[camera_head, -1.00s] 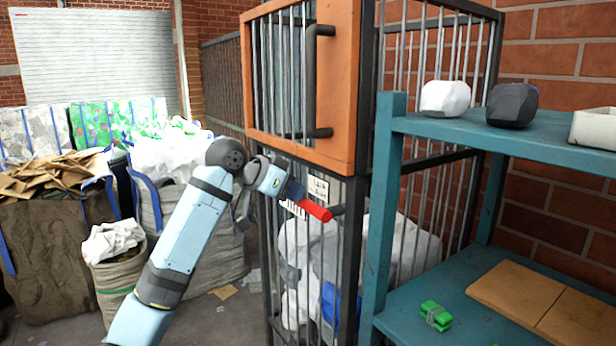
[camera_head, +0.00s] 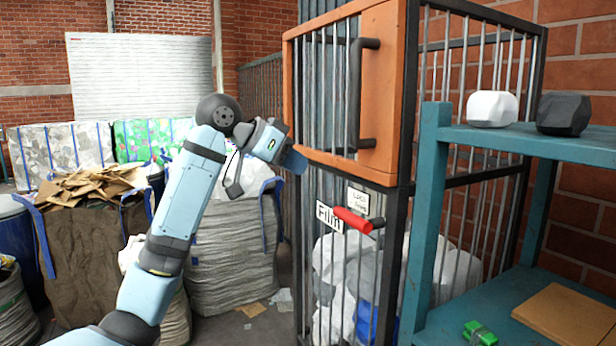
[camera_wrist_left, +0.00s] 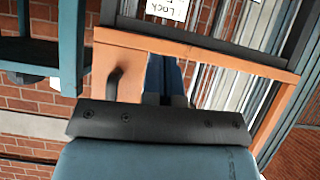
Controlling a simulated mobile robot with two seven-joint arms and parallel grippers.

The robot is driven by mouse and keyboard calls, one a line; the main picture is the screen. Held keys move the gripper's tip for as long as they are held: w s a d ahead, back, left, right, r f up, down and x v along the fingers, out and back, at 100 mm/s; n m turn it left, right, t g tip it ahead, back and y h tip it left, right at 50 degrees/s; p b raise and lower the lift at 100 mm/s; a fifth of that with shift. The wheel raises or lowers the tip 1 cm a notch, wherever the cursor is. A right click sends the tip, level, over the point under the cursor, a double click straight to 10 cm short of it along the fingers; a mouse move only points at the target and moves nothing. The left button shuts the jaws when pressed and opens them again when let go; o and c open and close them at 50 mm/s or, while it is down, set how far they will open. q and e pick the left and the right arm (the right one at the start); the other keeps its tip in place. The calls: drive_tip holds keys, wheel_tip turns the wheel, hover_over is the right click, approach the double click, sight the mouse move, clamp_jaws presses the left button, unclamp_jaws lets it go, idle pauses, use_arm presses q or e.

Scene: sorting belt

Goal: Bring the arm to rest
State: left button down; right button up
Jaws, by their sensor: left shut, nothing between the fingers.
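My left arm comes in from the left, and its gripper (camera_head: 296,160) is shut and empty, with blue fingers, in front of the lower left part of an orange-framed cage door (camera_head: 382,100). In the left wrist view the fingers (camera_wrist_left: 164,72) are together in front of the orange frame (camera_wrist_left: 205,56). A red handle (camera_head: 353,220) on the cage's lower section sits below and right of the gripper, apart from it. My right gripper is not in view.
A teal shelf (camera_head: 435,180) at right holds a white lump (camera_head: 492,108), a dark lump (camera_head: 564,113) and a green bundle (camera_head: 480,333). A black door handle (camera_head: 362,95) sticks out. Filled sacks (camera_head: 236,250) stand behind my arm.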

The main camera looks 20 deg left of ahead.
use_arm(q)
drive_tip(key=shift+s+a, duration=0.1)
drive_tip(key=shift+a, duration=0.05)
idle(0.3)
drive_tip(key=s+d+f+n+t+y, duration=0.1)
drive_tip(key=d+f+n, duration=0.15)
drive_tip(key=f, duration=1.65)
drive_tip(key=d+f+n+y, duration=0.1)
drive_tip(key=d+f, duration=0.2)
drive_tip(key=f, duration=1.6)
drive_tip(key=s+d+f+n+t+y, duration=0.1)
drive_tip(key=s+d+f, duration=0.1)
drive_tip(key=s+f, duration=1.3)
drive_tip(key=s+d+f, duration=0.1)
drive_tip(key=s+f, duration=0.4)
drive_tip(key=s, duration=0.3)
drive_tip(key=s+d+f+y, duration=0.1)
drive_tip(key=s+f, duration=0.4)
drive_tip(key=s, duration=0.3)
drive_tip(key=shift+s+f, duration=0.25)
drive_tip(key=shift+f, duration=0.05)
